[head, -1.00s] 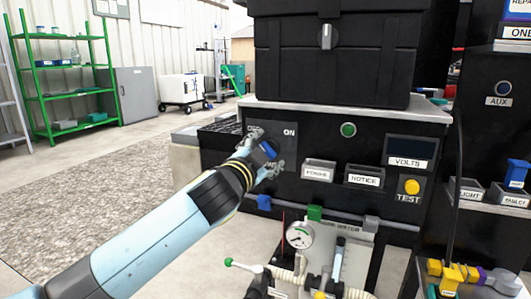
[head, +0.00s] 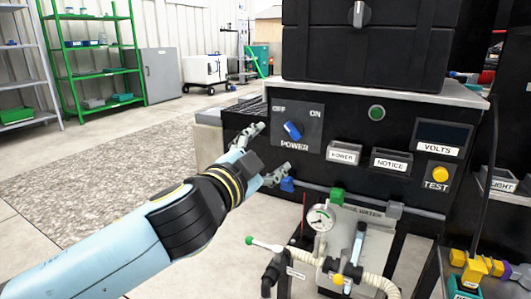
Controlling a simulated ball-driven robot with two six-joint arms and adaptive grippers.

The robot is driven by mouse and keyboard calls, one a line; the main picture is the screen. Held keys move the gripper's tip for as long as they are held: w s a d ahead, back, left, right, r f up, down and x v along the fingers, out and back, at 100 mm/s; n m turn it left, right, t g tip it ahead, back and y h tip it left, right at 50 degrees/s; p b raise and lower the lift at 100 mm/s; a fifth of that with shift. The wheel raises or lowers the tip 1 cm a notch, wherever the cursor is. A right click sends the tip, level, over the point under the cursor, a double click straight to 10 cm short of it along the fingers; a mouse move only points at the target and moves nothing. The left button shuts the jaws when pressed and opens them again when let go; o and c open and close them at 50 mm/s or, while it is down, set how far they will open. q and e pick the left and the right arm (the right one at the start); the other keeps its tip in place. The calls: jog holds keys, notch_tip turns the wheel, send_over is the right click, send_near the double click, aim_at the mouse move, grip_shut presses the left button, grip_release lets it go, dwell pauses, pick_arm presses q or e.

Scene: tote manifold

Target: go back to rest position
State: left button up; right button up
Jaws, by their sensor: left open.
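My left gripper (head: 272,155) shows in the head view at the end of the light blue arm that comes in from the lower left. Its fingers are spread open and hold nothing. It is just left of and below the blue power knob (head: 292,130) on the black panel, apart from it. The knob is tilted, with its upper end toward the OFF label. My right gripper is not in view.
The black panel (head: 330,183) also carries a green button (head: 376,113) and a yellow TEST button (head: 440,174). Below it is a manifold with a round gauge (head: 320,217) and a green-tipped lever. Open concrete floor (head: 45,235) lies to the left.

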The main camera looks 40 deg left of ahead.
pick_arm(q)
jog(key=shift+s, duration=0.15)
dwell(0.4)
